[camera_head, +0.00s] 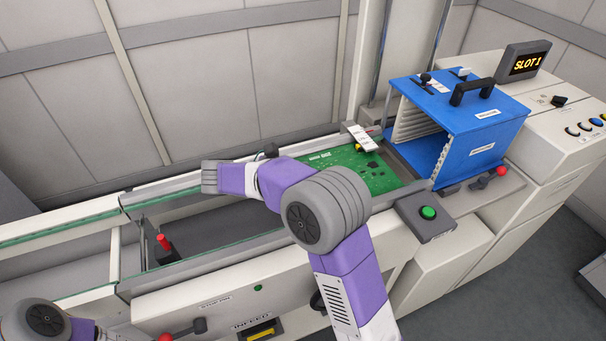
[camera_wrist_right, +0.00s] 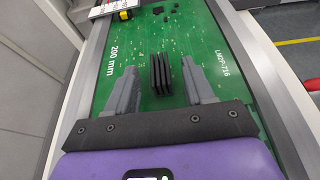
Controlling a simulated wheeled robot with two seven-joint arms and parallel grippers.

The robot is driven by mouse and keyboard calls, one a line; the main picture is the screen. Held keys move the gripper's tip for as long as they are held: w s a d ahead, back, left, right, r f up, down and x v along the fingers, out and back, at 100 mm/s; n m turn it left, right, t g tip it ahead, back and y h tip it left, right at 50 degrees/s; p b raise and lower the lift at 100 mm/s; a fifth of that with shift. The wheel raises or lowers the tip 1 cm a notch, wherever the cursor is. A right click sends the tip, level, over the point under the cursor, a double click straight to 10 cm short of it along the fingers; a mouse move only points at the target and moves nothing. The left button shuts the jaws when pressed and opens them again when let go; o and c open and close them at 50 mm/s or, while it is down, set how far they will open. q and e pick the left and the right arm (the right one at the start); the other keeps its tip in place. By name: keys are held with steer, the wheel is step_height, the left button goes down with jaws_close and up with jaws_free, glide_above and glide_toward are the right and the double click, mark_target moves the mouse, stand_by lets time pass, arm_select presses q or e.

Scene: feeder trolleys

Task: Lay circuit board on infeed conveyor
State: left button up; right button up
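The green circuit board (camera_head: 375,172) lies flat between the conveyor rails at the right end of the infeed conveyor (camera_head: 195,262), beside the blue magazine. My right gripper (camera_wrist_right: 158,88) is over the board. Its two grey fingers are apart, with a black finned part (camera_wrist_right: 162,72) of the board showing between them; I cannot tell whether they touch the board. In the head view my right arm hides this gripper. Only a joint of my left arm shows at the lower left; its gripper is out of view.
The blue magazine (camera_head: 487,118) stands open toward the board. A white label plate (camera_head: 362,136) stands at the far rail. The conveyor's left part is empty.

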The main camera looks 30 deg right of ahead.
steer(key=p+v, duration=0.2)
steer(key=v, duration=0.5)
steer(key=shift+a, duration=0.3)
steer(key=shift+r, duration=0.1)
